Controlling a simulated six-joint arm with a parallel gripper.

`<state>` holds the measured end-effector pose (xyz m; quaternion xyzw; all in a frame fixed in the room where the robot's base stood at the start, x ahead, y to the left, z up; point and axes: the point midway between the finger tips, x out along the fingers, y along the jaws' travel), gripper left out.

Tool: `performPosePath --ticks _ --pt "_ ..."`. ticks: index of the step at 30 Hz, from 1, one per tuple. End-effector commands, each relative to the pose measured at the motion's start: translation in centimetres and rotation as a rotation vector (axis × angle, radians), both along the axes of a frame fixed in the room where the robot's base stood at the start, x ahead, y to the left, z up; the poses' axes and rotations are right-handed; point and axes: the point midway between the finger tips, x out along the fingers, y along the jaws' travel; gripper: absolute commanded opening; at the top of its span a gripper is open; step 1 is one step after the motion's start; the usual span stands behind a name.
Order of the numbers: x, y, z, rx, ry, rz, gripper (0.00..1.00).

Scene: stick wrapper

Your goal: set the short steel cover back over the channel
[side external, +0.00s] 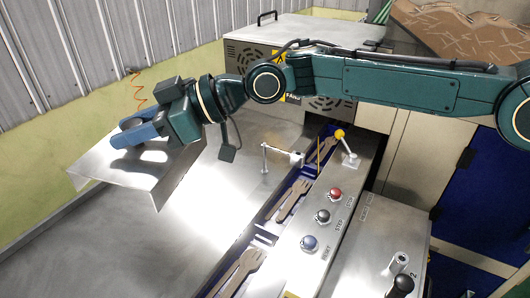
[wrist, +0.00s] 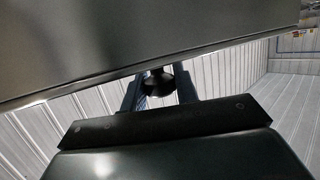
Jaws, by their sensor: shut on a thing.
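The short steel cover (side external: 133,172) is a bent sheet of bare metal at the left in the side view, held up off the steel table and left of the channel. My gripper (side external: 137,138) is shut on it from above, and its blue fingers hide the grip. In the wrist view the cover (wrist: 140,40) fills the top as a grey plate, with my gripper (wrist: 160,85) at a dark knob by its edge. The channel (side external: 268,235) is a blue-lined slot with several brown wooden forks lying in it, open to view.
A control panel (side external: 318,225) with red, black and blue buttons runs along the channel's right side. A lever with a yellow knob (side external: 339,133) and a small sensor post (side external: 265,158) stand near the channel. The steel table (side external: 150,255) is clear at front left.

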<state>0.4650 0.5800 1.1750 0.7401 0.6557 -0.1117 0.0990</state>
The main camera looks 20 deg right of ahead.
Motion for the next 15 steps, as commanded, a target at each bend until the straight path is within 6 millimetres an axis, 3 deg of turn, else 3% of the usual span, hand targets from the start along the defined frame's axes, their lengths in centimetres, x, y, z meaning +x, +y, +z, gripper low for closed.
performPosePath --ticks 3,15 --pt "-1.7 0.2 1.6 0.007 -0.006 -0.027 0.0" --pt "-6.8 -0.8 4.1 0.007 -0.005 -0.124 0.0"
